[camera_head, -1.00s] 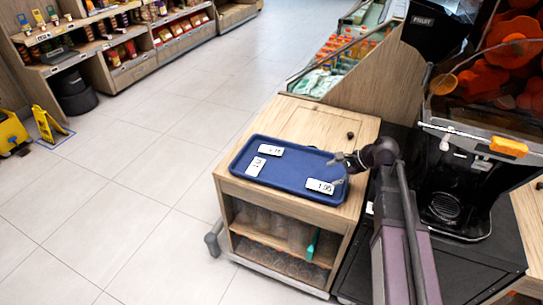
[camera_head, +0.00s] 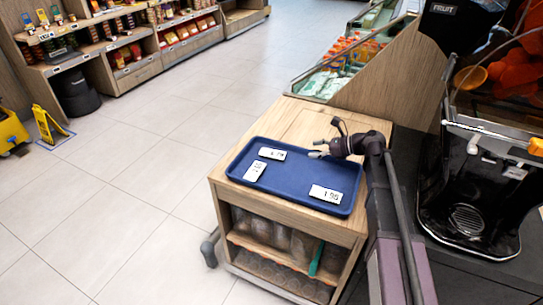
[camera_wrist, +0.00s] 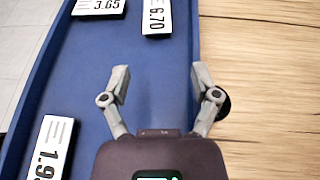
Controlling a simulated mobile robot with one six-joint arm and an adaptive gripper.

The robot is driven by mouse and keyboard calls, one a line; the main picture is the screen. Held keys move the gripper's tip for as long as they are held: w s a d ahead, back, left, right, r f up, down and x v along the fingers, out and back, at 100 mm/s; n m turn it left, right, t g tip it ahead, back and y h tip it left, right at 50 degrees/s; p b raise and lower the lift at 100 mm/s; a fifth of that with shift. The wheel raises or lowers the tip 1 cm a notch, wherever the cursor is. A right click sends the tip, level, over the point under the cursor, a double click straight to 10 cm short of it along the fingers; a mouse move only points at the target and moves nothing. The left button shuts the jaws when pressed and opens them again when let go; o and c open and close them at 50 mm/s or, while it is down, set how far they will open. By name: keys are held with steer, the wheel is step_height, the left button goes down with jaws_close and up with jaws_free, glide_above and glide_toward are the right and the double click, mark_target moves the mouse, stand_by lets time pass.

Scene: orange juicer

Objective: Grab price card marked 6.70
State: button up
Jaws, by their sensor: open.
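The price card marked 6.70 (camera_wrist: 156,17) lies flat in the blue tray (camera_wrist: 175,75), near the tray's rim at the top of the wrist view. In the head view this card (camera_head: 272,153) lies near the tray's far edge, its print too small to read surely. My gripper (camera_wrist: 158,76) is open and empty, with its spread fingers pointing towards the 6.70 card and a gap between. In the head view my gripper (camera_head: 324,140) is over the far right part of the tray (camera_head: 300,177). Nothing hides the card, though the wrist frame's top edge may crop it.
The 3.65 card (camera_wrist: 98,6) lies left of the 6.70 card. The 1.95 card (camera_wrist: 50,150) lies at the lower left. The tray rests on a wooden cabinet (camera_head: 300,118). A black juicer (camera_head: 470,180) stands to the right. Open floor (camera_head: 140,190) is at left.

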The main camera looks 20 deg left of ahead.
steer(key=b, duration=0.3)
glide_toward(275, 154)
steer(key=x, duration=0.3)
steer(key=shift+w+f, duration=0.2)
steer(key=shift+w, duration=0.05)
steer(key=shift+a+f, duration=0.1)
steer(key=shift+a, duration=0.35)
steer(key=shift+s+b+x, duration=0.2)
steer(key=shift+b+x, duration=0.8)
steer(key=shift+x, duration=1.6)
steer(key=c, duration=0.8)
